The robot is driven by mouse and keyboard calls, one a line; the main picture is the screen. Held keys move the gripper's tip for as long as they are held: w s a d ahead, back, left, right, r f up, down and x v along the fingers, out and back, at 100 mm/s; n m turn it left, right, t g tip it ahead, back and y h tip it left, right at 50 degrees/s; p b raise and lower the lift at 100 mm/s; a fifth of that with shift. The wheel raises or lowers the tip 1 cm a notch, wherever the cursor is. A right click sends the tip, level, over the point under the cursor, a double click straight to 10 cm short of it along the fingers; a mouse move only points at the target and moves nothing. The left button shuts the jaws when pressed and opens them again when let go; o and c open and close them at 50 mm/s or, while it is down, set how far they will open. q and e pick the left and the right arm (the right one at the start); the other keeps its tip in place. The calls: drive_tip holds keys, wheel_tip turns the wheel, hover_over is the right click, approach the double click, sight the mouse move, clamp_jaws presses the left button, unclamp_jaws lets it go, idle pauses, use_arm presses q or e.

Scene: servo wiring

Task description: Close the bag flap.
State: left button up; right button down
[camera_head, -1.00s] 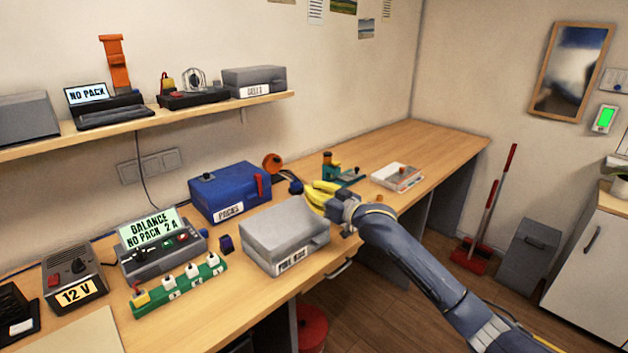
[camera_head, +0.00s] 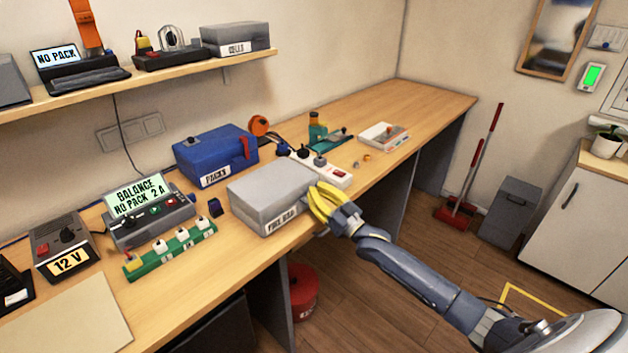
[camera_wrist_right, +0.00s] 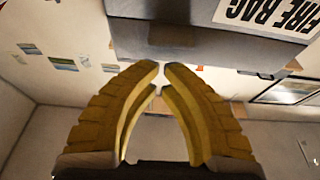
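The grey fire bag (camera_head: 268,190), a box-shaped bag with a white label on its front, sits near the bench's front edge. Its top looks flat; I cannot tell whether the flap is fully down. My right gripper (camera_head: 314,198) has yellow fingers and is at the bag's right front corner, very near or touching it. My left gripper is not in view.
A blue packs box (camera_head: 215,155) stands behind the bag, and a white power strip (camera_head: 325,170) lies behind to its right. A green strip with several plugs (camera_head: 170,252) and the balance charger (camera_head: 150,215) are to the left.

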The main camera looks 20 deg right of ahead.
drive_tip(key=shift+s+f, duration=0.2)
drive_tip(key=shift+f, duration=1.15)
